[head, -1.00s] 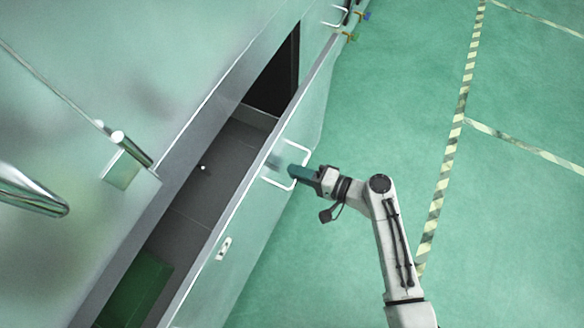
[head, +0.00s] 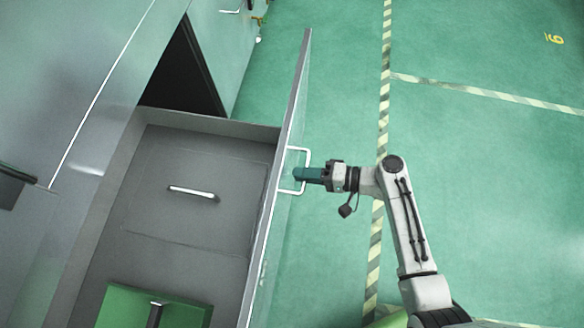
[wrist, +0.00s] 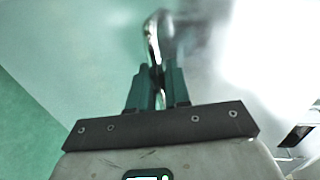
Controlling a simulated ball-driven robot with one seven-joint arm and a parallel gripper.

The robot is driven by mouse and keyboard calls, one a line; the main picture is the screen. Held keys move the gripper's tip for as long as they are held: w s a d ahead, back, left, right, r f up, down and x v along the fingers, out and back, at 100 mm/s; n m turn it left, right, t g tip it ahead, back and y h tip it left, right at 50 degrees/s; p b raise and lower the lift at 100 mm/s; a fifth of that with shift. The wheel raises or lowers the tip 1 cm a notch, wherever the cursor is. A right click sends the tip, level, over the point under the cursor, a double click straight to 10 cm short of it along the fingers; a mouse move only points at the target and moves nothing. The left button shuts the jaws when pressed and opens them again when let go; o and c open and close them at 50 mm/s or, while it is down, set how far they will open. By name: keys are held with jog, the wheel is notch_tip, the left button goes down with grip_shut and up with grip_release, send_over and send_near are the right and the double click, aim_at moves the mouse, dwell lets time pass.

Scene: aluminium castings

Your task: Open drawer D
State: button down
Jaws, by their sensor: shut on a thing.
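The drawer (head: 268,215) stands pulled out from the cabinet on the left, its inside in open view. No letter on its front can be read in these frames. Its white bar handle (head: 307,160) is on the outer face. My gripper (head: 298,174) is shut on that handle from the right. In the wrist view, the green fingers (wrist: 158,84) close around the shiny handle bar (wrist: 153,45); the grip point itself is partly hidden between them.
Inside the drawer lie a light bar-shaped piece (head: 192,192) and a green block (head: 150,306) with a metal bar on top. The cabinet (head: 75,100) is at left. Green floor with striped tape (head: 384,90) lies open at right.

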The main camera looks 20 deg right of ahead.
jog(key=shift+s+d, duration=0.3)
jog(key=shift+d, duration=0.1)
jog(key=c, duration=1.3)
grip_release()
jog(key=shift+w, duration=0.1)
jog(key=v, duration=1)
jog(key=shift+s+d+p, duration=0.2)
jog(key=shift+d+p, duration=0.1)
jog(key=shift+p, duration=0.05)
